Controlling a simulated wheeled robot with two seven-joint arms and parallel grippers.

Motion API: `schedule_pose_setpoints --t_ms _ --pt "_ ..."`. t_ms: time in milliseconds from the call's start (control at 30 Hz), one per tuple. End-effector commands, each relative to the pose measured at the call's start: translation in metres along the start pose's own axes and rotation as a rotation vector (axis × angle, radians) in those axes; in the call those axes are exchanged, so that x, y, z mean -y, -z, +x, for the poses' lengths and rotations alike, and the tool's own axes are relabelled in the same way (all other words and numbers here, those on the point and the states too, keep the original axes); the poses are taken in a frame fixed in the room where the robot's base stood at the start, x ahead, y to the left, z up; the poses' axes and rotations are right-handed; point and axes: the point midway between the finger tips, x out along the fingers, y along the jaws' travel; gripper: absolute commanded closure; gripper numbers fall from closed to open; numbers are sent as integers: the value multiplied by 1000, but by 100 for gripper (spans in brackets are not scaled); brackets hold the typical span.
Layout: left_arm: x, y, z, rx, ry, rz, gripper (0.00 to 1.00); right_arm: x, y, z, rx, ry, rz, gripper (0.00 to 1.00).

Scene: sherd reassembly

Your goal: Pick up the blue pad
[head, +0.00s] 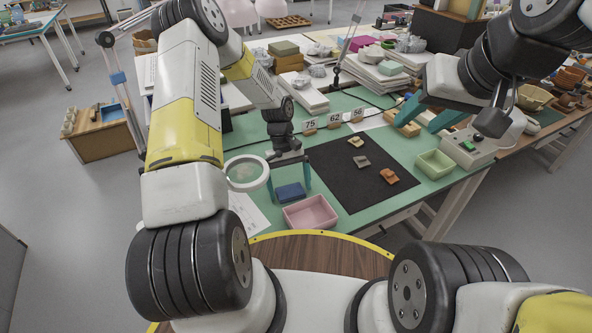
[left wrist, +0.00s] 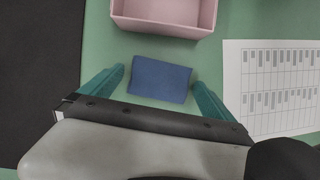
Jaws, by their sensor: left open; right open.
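The blue pad (head: 290,193) lies on the green table top beside the pink tray in the head view. It also shows in the left wrist view (left wrist: 160,79), flat and slightly turned. My left gripper (head: 290,178) is open above the pad, with its teal fingers on either side of it; the left wrist view shows the fingers (left wrist: 160,85) apart, with the pad between them and visible gaps to each side. My right gripper (head: 425,112) is open and empty over the right part of the table, near the wooden block.
The pink tray (head: 311,214) stands close to the pad. A black mat (head: 355,190) with several sherds lies to the right, with a green tray (head: 434,164) beyond it. A magnifier (head: 246,173) and a printed sheet (left wrist: 275,88) are near the pad. Number cards (head: 334,116) stand behind the mat.

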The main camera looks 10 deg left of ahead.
Motion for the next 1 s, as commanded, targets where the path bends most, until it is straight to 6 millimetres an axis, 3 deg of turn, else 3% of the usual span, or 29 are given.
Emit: schedule_pose_setpoints --t_ms 133,400,667,867,1000 --pt "0 0 0 0 0 0 4 0 0 0 0 0 0 54" --pt "0 0 0 0 0 1 57 0 0 0 0 0 0 54" --pt "0 0 -1 0 1 1 58 0 0 0 0 0 0 54" --pt "0 -5 -13 -1 2 2 58 0 0 0 0 0 0 54" --pt "0 16 -19 -1 0 -1 58 0 0 0 0 0 0 54"
